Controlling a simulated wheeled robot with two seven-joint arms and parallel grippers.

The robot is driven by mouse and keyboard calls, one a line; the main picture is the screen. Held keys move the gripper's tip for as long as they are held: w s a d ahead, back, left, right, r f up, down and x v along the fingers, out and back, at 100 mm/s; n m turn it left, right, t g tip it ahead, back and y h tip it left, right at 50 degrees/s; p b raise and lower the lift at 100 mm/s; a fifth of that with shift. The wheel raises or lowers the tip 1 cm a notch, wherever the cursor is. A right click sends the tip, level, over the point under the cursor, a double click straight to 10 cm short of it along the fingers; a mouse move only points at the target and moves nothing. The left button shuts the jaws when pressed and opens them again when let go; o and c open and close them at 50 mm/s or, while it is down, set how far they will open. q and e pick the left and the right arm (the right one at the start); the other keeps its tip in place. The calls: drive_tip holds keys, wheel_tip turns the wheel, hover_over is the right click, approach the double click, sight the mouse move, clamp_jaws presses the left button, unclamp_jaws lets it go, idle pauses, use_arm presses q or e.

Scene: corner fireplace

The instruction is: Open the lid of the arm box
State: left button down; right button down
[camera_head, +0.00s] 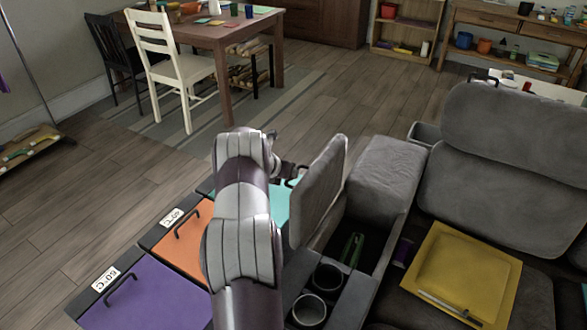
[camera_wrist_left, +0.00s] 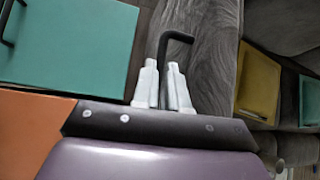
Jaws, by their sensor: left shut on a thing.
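The arm box (camera_head: 385,262) is the open compartment in the grey sofa's armrest. Its grey padded lid (camera_head: 318,190) stands raised, roughly upright, on the left side of the opening. A green object (camera_head: 352,248) lies inside the box. My left gripper (camera_head: 290,172) is at the far left side of the lid, partly hidden behind my own arm. In the left wrist view my left gripper (camera_wrist_left: 166,88) is shut on the black handle (camera_wrist_left: 177,37), against the grey fabric of the lid (camera_wrist_left: 205,60). My right gripper is not in view.
Two cup holders (camera_head: 328,279) sit in front of the box. Purple (camera_head: 150,298), orange (camera_head: 184,243) and teal (camera_head: 279,207) panels with black handles lie to the left. A yellow cushion-like item (camera_head: 465,265) lies on the sofa seat. Open wooden floor lies beyond.

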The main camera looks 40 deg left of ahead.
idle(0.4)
use_arm(q)
drive_tip(key=c, duration=1.2)
unclamp_jaws()
drive_tip(key=shift+o, duration=0.2)
drive_tip(key=v, duration=1.2)
drive_tip(key=shift+s+r, duration=0.2)
